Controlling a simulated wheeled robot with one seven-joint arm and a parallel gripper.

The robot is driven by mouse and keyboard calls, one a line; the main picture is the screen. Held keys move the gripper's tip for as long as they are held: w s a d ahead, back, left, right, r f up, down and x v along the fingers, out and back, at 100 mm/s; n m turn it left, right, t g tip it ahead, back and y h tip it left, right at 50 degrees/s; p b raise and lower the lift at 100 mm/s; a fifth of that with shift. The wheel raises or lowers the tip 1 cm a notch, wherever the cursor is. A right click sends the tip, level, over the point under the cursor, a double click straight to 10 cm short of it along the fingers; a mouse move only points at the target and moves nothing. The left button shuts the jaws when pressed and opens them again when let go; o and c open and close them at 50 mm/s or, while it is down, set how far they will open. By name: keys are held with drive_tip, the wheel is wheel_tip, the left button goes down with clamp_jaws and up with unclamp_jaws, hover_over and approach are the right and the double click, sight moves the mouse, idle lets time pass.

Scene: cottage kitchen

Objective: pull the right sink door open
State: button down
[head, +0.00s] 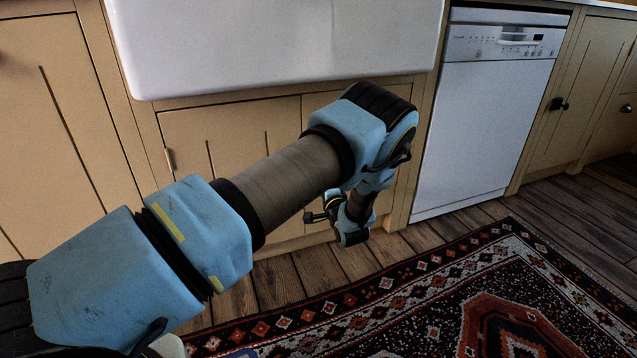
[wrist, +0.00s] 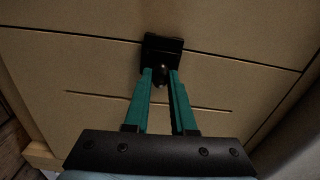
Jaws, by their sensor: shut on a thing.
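The right sink door (head: 318,107) is a tan wooden panel under the white sink, mostly hidden behind my arm in the head view. It looks closed, flush with its frame.
The white sink (head: 275,45) overhangs the doors. The left sink door (head: 225,135) is closed beside it. A white dishwasher (head: 480,130) stands to the right. A patterned rug (head: 400,310) lies on the wooden floor in front.

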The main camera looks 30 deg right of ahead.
drive_tip(key=s+d+n+y, duration=0.2)
drive_tip(key=s+y, duration=0.1)
drive_tip(key=s, duration=0.4)
drive_tip(key=s+d+n+y+b, duration=0.1)
drive_tip(key=s+d+y, duration=0.1)
drive_tip(key=s, duration=0.5)
drive_tip(key=shift+s+d+n+y, duration=0.15)
drive_tip(key=shift+s+n+y, duration=0.25)
drive_tip(key=shift+y, duration=0.1)
drive_tip(key=c, duration=0.7)
unclamp_jaws()
drive_tip(key=shift+c, duration=0.2)
drive_tip(key=p+v, duration=0.1)
drive_tip(key=v, duration=0.9)
drive_tip(key=shift+s+p, duration=0.35)
drive_tip(key=shift+r, duration=0.1)
